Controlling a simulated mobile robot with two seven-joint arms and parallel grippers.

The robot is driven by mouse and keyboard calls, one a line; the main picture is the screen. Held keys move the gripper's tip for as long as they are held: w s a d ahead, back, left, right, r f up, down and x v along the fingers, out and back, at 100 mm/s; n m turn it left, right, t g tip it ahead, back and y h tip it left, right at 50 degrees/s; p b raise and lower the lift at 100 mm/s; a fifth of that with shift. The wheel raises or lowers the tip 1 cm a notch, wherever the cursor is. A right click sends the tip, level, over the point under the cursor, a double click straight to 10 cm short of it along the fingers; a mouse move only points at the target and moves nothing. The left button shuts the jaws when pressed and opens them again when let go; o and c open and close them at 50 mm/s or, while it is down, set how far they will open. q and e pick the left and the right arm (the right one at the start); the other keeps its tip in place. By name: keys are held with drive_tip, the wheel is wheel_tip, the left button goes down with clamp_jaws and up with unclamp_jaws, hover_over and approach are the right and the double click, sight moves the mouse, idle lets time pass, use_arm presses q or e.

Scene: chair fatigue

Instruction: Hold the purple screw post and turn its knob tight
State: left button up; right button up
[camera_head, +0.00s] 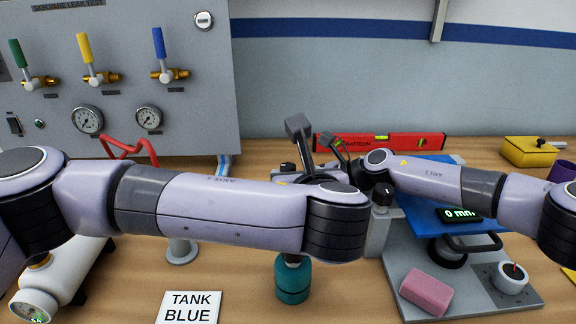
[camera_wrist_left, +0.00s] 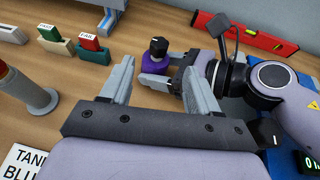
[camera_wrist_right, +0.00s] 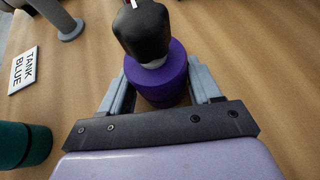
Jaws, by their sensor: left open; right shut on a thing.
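The purple screw post (camera_wrist_right: 160,85) stands on the wooden table with its black knob (camera_wrist_right: 141,30) on top, in the right wrist view. My right gripper (camera_wrist_right: 160,78) is shut on the purple body, one finger on each side, below the knob. In the left wrist view the post (camera_wrist_left: 155,62) and knob (camera_wrist_left: 158,47) appear beyond my left gripper (camera_wrist_left: 158,75). My left gripper is open and empty, its fingers pointing toward the post and apart from the knob. In the head view my arms hide the post and both sets of fingertips.
A teal cylinder (camera_head: 292,282) and a TANK BLUE card (camera_head: 190,307) are in front. A red level (camera_head: 380,144) lies at the back. A grey stand with a blue plate (camera_head: 440,222) and pink block (camera_head: 427,291) is to the right. The valve panel (camera_head: 125,65) stands back left.

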sight(288, 166)
use_arm(q)
drive_tip(key=x, duration=1.1)
drive_tip(key=shift+w+f, duration=0.1)
drive_tip(key=shift+w, duration=0.15)
drive_tip(key=c, duration=1)
